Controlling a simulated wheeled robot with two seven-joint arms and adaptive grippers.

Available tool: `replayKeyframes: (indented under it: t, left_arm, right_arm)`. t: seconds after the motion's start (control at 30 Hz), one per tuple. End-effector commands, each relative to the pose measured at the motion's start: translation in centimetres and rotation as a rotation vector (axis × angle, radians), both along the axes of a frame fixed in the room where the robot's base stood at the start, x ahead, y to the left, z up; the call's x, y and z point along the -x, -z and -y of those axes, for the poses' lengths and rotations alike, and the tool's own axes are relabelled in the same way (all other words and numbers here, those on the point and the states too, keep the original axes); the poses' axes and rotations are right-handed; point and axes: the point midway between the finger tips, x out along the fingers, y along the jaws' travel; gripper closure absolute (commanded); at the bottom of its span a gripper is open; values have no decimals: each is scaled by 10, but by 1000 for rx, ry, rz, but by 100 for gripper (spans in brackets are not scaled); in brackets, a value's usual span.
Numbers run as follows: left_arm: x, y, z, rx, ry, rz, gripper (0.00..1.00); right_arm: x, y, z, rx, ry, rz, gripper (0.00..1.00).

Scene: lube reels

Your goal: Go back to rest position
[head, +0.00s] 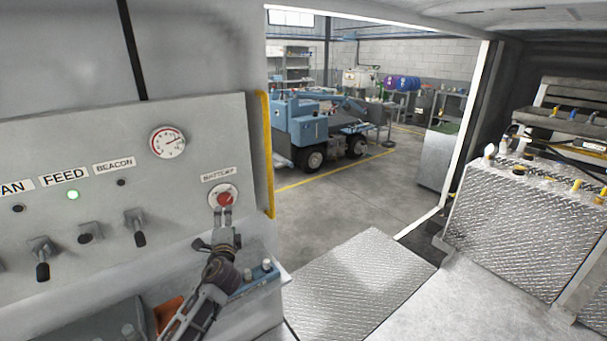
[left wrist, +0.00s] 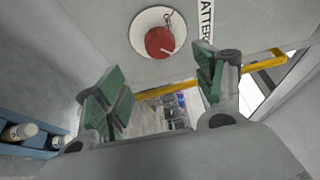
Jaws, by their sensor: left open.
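My left gripper (head: 222,224) is just below the red battery knob (head: 225,199) on the grey control panel (head: 110,225). In the left wrist view the gripper (left wrist: 160,95) is open, with its green-padded fingers apart and nothing between them. The red knob (left wrist: 160,42) on its round white plate shows beyond the fingers, clear of both pads. My right gripper is in neither view.
The panel also bears a gauge (head: 167,142), a lit green FEED lamp (head: 73,195) and several levers (head: 136,226). A blue tray (head: 257,276) with bottles is beside my arm. Diamond-plate boxes (head: 530,228) stand at the right. A blue vehicle (head: 312,130) stands outside.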

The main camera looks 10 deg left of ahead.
Motion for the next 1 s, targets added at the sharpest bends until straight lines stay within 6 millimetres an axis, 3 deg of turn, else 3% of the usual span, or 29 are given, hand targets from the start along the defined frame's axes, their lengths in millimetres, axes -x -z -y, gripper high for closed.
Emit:
replayKeyframes:
  t: [0.17,0.37,0.7,1.0]
  left_arm:
    - [6,9,3,44,-8,-11,30]
    - [34,41,14,225,-41,-59,30]
    - [122,123,60,698,-173,-236,30]
    - [215,171,117,1069,-324,-441,30]
  right_arm:
    - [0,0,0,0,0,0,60]
    - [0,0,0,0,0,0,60]
    - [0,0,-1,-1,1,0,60]
    - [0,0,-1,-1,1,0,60]
